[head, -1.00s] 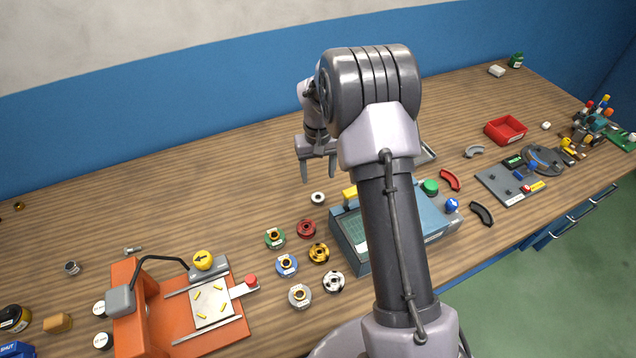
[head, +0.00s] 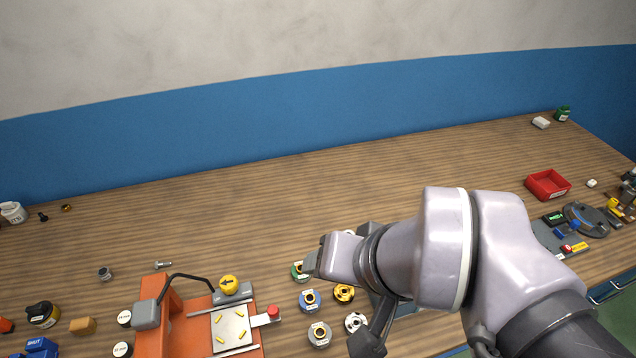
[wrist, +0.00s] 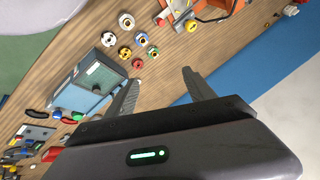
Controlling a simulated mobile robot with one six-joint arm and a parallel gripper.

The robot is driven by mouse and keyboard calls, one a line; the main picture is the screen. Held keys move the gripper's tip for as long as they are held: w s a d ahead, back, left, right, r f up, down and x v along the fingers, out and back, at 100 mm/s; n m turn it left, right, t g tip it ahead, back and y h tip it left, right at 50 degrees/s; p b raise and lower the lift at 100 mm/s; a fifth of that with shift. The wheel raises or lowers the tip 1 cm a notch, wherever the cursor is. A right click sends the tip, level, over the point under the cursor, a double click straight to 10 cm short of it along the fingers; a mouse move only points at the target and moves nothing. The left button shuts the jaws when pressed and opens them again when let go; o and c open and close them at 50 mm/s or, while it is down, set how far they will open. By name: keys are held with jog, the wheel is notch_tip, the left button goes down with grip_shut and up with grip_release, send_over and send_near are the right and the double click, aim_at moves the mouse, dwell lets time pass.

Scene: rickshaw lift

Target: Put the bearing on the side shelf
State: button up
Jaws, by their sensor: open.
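My gripper (wrist: 161,76) is open and empty in the wrist view, its two fingers spread above the wooden bench. Several flanged round parts lie in a cluster on the bench: green (head: 299,271), blue (head: 310,299), yellow (head: 343,293) and silver ones (head: 319,334). The wrist view shows this cluster too, with a red one (wrist: 137,62), beyond the fingertips. I cannot tell which part, if any, is the bearing. No side shelf can be made out. In the head view my arm hides part of the cluster.
An orange fixture (head: 155,320) with a metal plate (head: 231,327) stands left of the cluster. A blue-grey box (wrist: 98,74) lies beside it. A red tray (head: 547,185) is at the right. The bench's back middle is clear.

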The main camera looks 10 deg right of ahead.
jog(key=w+d+f+m+g+h, duration=0.1)
jog(key=w+d+f+m, duration=0.15)
jog(key=w, duration=0.55)
jog(key=w+d+f+m+g, duration=0.1)
jog(key=w+d+m+g, duration=0.2)
jog(key=w, duration=0.4)
jog(key=w+d+f+m+h, duration=0.1)
jog(key=w+d+f+m, duration=0.2)
jog(key=w, duration=0.5)
jog(key=w+d+f+m+g, duration=0.2)
jog(key=w+d+f+m, duration=0.4)
jog(key=f, duration=0.5)
jog(key=shift+n, duration=0.65)
jog(key=f+b, duration=0.1)
jog(key=f, duration=0.3)
jog(key=f+b, duration=0.1)
jog(key=f, duration=0.2)
jog(key=w+f+b, duration=0.1)
jog(key=f, duration=0.3)
jog(key=shift+w+a+f, duration=0.1)
jog(key=shift+a+f, duration=0.05)
jog(key=shift+f, duration=0.15)
notch_tip(320, 180, down, 6)
jog(key=shift+r+b, duration=0.1)
jog(key=shift+b, duration=0.95)
jog(key=shift+r, duration=0.15)
grip_shut()
